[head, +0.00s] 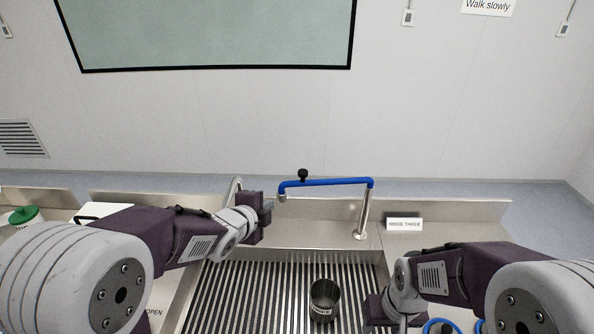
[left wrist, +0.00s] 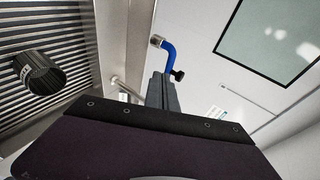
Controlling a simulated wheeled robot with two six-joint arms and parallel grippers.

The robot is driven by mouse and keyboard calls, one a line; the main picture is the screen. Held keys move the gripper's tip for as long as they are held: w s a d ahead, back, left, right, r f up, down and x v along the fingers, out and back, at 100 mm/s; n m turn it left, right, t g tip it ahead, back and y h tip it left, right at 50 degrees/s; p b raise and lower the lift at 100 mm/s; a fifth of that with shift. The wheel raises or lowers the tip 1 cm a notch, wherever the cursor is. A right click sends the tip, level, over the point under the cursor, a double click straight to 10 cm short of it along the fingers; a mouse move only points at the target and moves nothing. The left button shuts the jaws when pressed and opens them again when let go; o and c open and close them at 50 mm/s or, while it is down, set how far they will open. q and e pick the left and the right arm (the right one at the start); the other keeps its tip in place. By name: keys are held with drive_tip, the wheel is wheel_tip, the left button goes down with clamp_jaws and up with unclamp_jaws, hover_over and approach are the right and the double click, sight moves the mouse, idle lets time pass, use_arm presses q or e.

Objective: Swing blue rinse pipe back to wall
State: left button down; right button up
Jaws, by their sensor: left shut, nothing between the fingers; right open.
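The blue rinse pipe (head: 325,182) stands on a steel post (head: 363,212) at the back of the sink. Its arm points left from the post, roughly along the back wall, with a black knob (head: 303,174) on top near its free end. In the left wrist view the blue pipe (left wrist: 168,58) shows with its knob and outlet, partly hidden by my gripper. My left gripper (head: 268,207) is shut and empty, just left of the pipe's free end, with a small gap in the head view. My right gripper (head: 376,312) is low at the right, mostly hidden by its wrist.
A steel cup (head: 324,300) stands on the ribbed drain surface (head: 250,290); it also shows in the left wrist view (left wrist: 40,72). A small sign (head: 404,224) stands right of the post. A green-lidded container (head: 24,215) is at far left. Blue rings (head: 440,326) lie at lower right.

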use_arm(q)
drive_tip(key=w+d+r+m+h, duration=0.1)
drive_tip(key=w+d+r+m, duration=0.1)
drive_tip(key=d+r+m, duration=0.15)
drive_tip(key=p, duration=0.6)
approach(301, 176)
drive_tip(key=shift+n+t, duration=0.3)
drive_tip(key=shift+n, duration=0.15)
drive_tip(key=x, duration=0.6)
drive_tip(key=shift+f, duration=0.25)
drive_tip(key=shift+w+d+f, duration=0.1)
drive_tip(key=shift+d, duration=0.05)
use_arm(e)
wheel_tip(301, 176, up, 7)
drive_tip(key=shift+f, duration=0.2)
